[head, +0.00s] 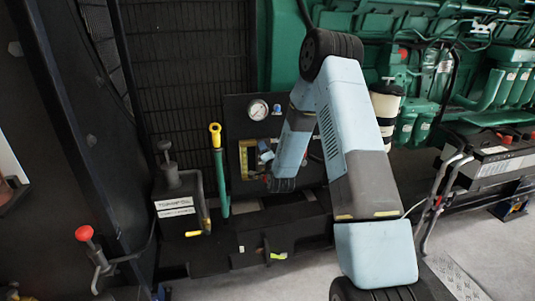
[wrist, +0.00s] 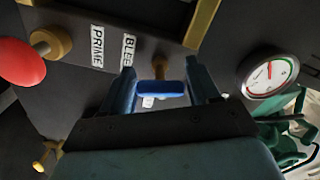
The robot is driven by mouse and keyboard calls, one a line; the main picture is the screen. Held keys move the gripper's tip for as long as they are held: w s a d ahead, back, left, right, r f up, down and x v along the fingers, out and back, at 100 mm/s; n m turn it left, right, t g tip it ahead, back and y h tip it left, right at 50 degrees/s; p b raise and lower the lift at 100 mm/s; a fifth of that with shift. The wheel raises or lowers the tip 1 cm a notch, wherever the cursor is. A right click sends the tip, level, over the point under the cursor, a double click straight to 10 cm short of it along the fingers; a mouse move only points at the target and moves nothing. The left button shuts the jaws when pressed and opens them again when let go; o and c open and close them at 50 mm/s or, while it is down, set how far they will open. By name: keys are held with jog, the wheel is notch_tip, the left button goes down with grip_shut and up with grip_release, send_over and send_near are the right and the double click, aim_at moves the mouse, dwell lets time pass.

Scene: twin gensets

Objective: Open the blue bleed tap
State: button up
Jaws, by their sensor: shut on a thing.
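The blue bleed tap (wrist: 162,89) shows in the middle of the wrist view, on a brass stem from the dark panel beside the BLEED label (wrist: 128,50). Its blue handle lies crosswise between the two fingers of my gripper (wrist: 161,78). The gripper is shut on the handle, one finger at each end. In the head view my arm hides most of the gripper and I cannot make out the tap's handle clearly.
A red knob (wrist: 20,65) sits by the PRIME label (wrist: 97,46), left of the tap in the wrist view. A pressure gauge (wrist: 268,73) is on the right. In the head view, a yellow-topped green lever (head: 219,165) and a red-knobbed lever (head: 85,234) stand left of my arm.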

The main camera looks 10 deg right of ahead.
jog(key=shift+s+f+n, duration=0.1)
jog(key=shift+f+n, duration=0.1)
jog(key=shift+n, duration=0.9)
jog(key=o, duration=0.8)
jog(key=shift+o, duration=0.7)
jog(key=s, duration=1.3)
jog(key=shift+s, duration=0.35)
jog(key=shift+c, duration=0.3)
